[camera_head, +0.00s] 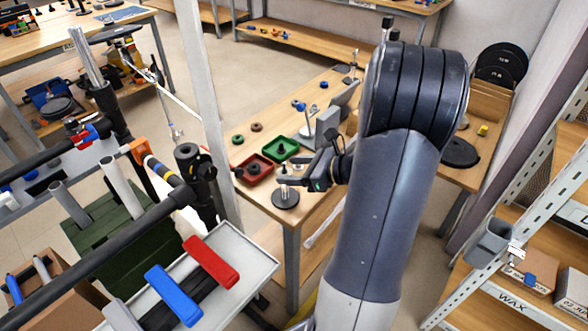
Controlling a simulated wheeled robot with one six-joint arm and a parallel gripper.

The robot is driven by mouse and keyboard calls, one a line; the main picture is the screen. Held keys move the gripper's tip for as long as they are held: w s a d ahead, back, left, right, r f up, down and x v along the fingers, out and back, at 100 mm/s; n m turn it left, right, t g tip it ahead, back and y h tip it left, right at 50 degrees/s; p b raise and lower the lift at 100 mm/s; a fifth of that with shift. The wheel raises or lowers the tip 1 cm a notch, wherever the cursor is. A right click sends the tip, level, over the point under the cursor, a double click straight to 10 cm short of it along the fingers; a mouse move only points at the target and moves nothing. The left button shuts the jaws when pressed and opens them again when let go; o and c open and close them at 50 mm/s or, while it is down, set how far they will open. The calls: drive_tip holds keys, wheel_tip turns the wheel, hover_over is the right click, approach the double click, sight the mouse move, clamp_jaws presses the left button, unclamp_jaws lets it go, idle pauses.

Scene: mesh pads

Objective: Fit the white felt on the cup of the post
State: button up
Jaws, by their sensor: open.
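My gripper (283,181) is open and reaches left over the near end of the wooden table. Just below its fingertips a short pale post (284,192) stands on a round black base (286,202). The fingers are very close to the post's top, and I cannot tell whether they touch it. The cup on the post is too small to make out. I cannot pick out the white felt for certain; it may be hidden by the fingers or too small to see.
A red tray (243,174) with dark round pieces and a green tray (284,139) lie behind my gripper. A grey block (326,121) and small round pads stand farther back. A repair stand with clamps fills the left. A metal shelf (545,180) stands at the right.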

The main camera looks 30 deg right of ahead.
drive_tip(key=v, duration=1.1)
drive_tip(key=shift+f, duration=0.1)
drive_tip(key=r+p+x, duration=0.1)
drive_tip(key=r+x, duration=0.1)
drive_tip(key=x, duration=0.8)
drive_tip(key=shift+w+a+p, duration=0.25)
drive_tip(key=shift+w+p, duration=0.15)
idle(0.4)
